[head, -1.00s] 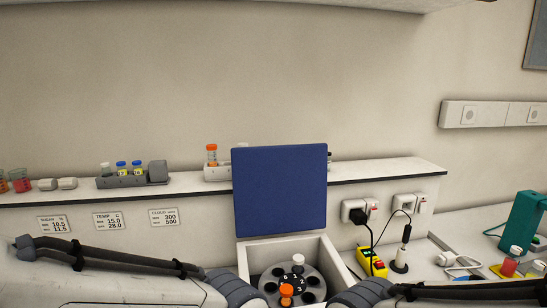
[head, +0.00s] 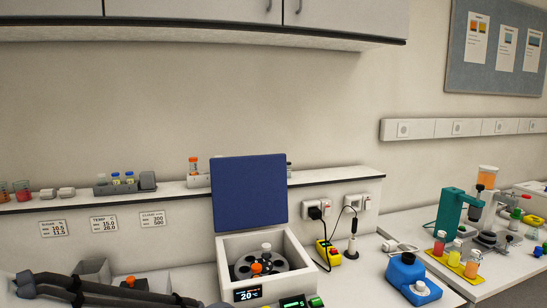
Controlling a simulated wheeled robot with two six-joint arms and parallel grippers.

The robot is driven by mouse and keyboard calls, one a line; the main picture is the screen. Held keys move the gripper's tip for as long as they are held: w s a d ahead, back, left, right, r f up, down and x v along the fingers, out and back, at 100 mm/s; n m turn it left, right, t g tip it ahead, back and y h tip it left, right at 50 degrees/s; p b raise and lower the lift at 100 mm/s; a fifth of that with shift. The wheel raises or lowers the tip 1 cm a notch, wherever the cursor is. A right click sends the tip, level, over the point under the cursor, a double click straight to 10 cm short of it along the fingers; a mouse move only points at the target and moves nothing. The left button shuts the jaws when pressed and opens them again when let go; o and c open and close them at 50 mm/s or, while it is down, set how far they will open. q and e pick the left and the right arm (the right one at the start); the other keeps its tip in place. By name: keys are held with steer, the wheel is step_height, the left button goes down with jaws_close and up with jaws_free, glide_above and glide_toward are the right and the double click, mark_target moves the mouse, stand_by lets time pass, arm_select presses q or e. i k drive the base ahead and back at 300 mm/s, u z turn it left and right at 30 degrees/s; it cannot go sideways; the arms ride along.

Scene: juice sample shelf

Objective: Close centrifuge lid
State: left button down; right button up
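The centrifuge (head: 222,248) is a white box on the bench with a small display reading 20 °C on its front. Its blue lid (head: 249,192) stands upright at the back edge, open. Inside is a dark rotor (head: 245,272) holding an orange-capped tube (head: 257,268) and a white-capped tube (head: 266,247). I see no fingertips of either gripper in the frame.
A shelf (head: 340,179) with vial racks runs behind the centrifuge. A grey bin (head: 93,270) is at left. A wall cabinet (head: 200,22) hangs above.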

mark_target(248, 190)
steer(key=z, duration=0.55)
steer(key=i, duration=1.1)
steer(key=u, duration=0.4)
